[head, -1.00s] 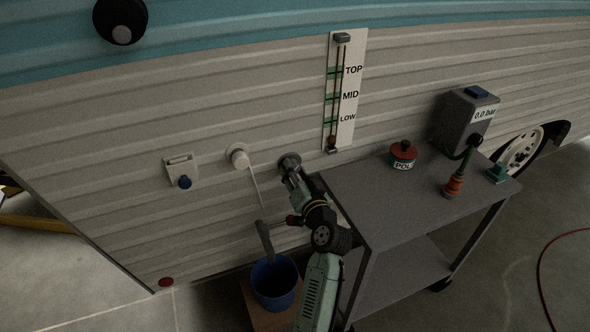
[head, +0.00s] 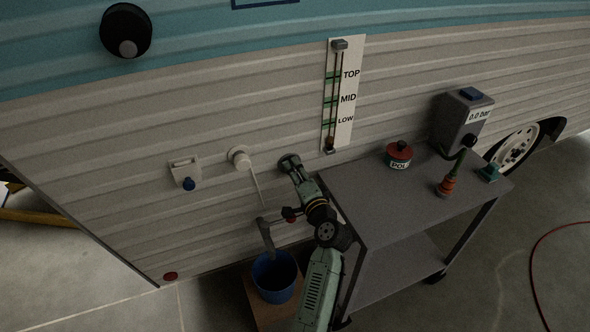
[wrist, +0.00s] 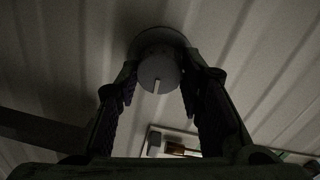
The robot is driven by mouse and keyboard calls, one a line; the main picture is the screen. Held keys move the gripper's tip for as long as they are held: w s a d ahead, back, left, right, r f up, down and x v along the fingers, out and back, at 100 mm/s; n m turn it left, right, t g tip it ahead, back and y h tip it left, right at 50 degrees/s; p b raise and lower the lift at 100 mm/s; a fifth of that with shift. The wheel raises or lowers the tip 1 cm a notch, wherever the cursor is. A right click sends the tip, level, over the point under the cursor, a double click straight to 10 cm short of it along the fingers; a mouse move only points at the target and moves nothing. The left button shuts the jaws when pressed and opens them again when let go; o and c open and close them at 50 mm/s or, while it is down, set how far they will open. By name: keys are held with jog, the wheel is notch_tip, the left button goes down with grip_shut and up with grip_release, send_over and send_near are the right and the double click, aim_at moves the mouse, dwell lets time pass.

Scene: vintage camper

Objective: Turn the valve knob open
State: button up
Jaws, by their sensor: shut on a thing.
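The valve knob (wrist: 158,70) is a grey round knob on a wider round base on the camper wall, with a short white mark on its face. In the wrist view the mark points down, very slightly left. My gripper (wrist: 160,84) has one finger on each side of the knob and is shut on it. In the head view the knob (head: 287,161) is partly hidden behind my gripper (head: 295,170), just left of the cart. A gauge strip (head: 343,95) marked TOP, MID and LOW is on the wall, with its slider low, below LOW.
A white round fitting (head: 239,157) with a thin hanging rod is left of the knob. A blue bucket (head: 274,292) stands below, under a grey spout (head: 265,235). The grey cart (head: 375,205) is close on the right, carrying a red-lidded tin (head: 399,155) and a pressure box (head: 460,120).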

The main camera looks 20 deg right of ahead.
jog(key=shift+m, duration=0.4)
jog(key=o, duration=1.2)
jog(key=shift+c, duration=0.2)
jog(key=shift+s, duration=0.15)
jog(key=s, duration=1.1)
jog(key=shift+s+d+r, duration=0.2)
jog(key=shift+s+r, duration=0.1)
jog(key=shift+s, duration=0.1)
